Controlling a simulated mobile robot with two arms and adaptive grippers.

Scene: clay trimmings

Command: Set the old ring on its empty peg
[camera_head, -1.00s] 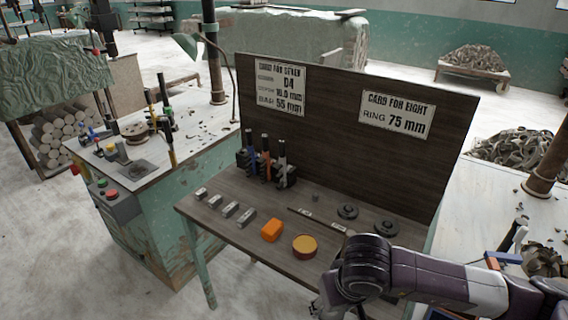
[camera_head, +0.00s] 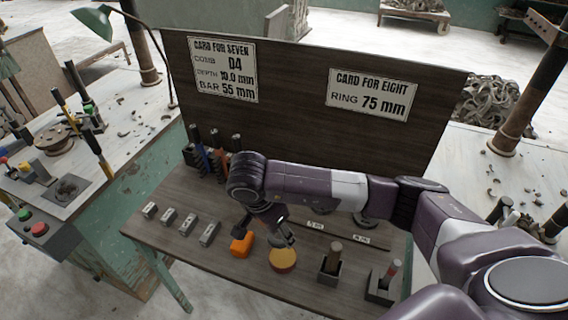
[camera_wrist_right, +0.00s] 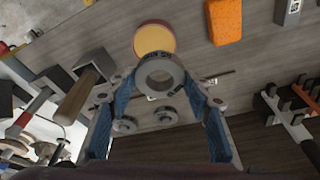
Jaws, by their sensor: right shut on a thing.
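The ring, grey with a round hole and small dark marks, shows in the right wrist view (camera_wrist_right: 143,78). My right gripper (camera_head: 280,238) is shut on it; its blue-padded fingers also show in the right wrist view (camera_wrist_right: 160,88). The ring is held above the wooden bench, near the round yellow-topped tin (camera_head: 282,257). Two dark round discs on the bench show beyond the ring in the right wrist view, one left (camera_wrist_right: 125,125) and one right (camera_wrist_right: 166,117). An empty peg cannot be made out now; my right arm covers that part in the head view. My left gripper is out of view.
An orange sponge (camera_head: 241,246) and several grey metal blocks (camera_head: 188,224) lie left of the tin. Two holders with upright handles stand at right (camera_head: 330,272), (camera_head: 381,290). A board with two cards (camera_head: 300,110) rises behind. A strip with two labels (camera_head: 338,232) lies behind the tin.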

